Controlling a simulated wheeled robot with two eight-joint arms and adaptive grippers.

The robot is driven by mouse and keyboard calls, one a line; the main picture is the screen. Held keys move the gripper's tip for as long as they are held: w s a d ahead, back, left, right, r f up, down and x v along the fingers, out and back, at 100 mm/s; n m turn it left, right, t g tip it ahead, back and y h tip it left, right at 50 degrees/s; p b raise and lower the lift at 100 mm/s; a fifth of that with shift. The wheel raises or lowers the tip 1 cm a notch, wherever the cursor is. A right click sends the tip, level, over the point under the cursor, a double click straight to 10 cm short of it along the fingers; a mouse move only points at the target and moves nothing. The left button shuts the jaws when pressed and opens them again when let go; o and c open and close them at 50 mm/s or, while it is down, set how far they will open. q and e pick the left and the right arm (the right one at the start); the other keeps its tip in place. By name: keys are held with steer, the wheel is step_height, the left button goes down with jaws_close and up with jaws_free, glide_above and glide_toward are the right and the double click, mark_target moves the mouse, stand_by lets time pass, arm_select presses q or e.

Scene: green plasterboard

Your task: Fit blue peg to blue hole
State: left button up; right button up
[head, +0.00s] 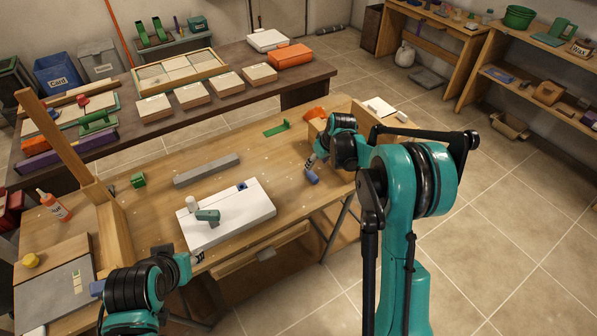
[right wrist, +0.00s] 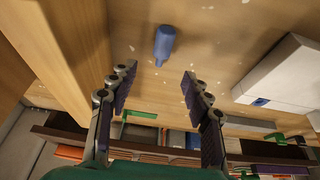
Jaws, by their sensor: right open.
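The blue peg (head: 312,178) lies on the wooden bench at its right side; it also shows in the right wrist view (right wrist: 164,46), just beyond my fingertips. My right gripper (right wrist: 160,72) is open and empty, its fingers on either side of the line to the peg, apart from it. In the head view my right gripper (head: 314,160) is just above the peg, partly hidden by its arm. The blue hole (head: 241,186) is in the white block (head: 256,208); it also shows in the right wrist view (right wrist: 261,102). My left gripper (head: 190,260) is at the bench's front edge, its jaws unclear.
A teal-green piece (head: 207,216) and a white cylinder (head: 191,203) are on the white block's left part. A grey bar (head: 207,170) lies behind it. A wooden panel (right wrist: 62,45) stands close to my right gripper's left side. Bare bench lies between peg and block.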

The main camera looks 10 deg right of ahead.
mark_target(314, 175)
steer(key=b+x, duration=0.1)
steer(key=x, duration=0.3)
steer(key=shift+w, duration=0.2)
steer(key=b+x, duration=0.1)
steer(key=x, duration=0.1)
steer(key=b+x, duration=0.1)
steer(key=x, duration=0.2)
steer(key=shift+w+a+f, duration=0.1)
steer(key=shift+a+f, duration=0.15)
steer(key=shift+r, duration=0.15)
steer(key=c, duration=1)
